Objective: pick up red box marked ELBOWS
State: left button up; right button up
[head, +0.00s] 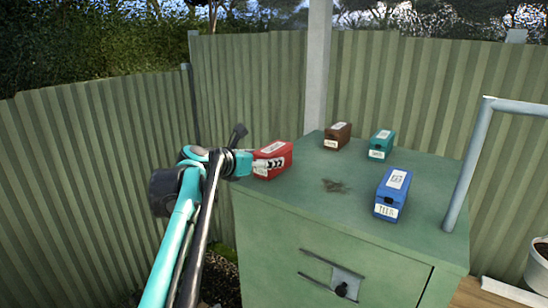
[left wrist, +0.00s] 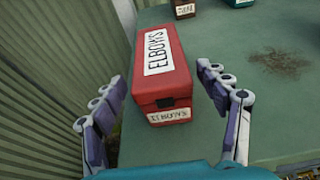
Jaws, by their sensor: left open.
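The red box (head: 280,152) sits at the left edge of the green cabinet top in the head view. In the left wrist view the red box (left wrist: 182,82) carries white labels reading ELBOWS on its top and near end. My left gripper (head: 262,165) is at the box's near left end and partly covers it. In the left wrist view my left gripper (left wrist: 165,100) is open, with one finger on each side of the box's near end. Whether the fingers touch the box is unclear. My right gripper is not in view.
On the cabinet top (head: 300,185) stand a brown box (head: 337,136), a teal box (head: 381,145) and a blue box (head: 393,194). A dark stain (head: 335,186) lies between them. A grey metal rail (head: 467,165) rises at the right edge. A corrugated fence (head: 90,170) stands close on the left.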

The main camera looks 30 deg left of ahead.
aim_at(279, 148)
pick_arm(q)
jog(key=p+x, duration=0.1)
jog(key=x, duration=0.4)
jog(key=shift+d, duration=0.1)
jog(key=shift+s, duration=0.25)
jog(key=shift+c, duration=0.9)
jog(key=c, duration=1.4)
jog(key=shift+o, duration=0.2)
jog(key=shift+w+r, duration=0.1)
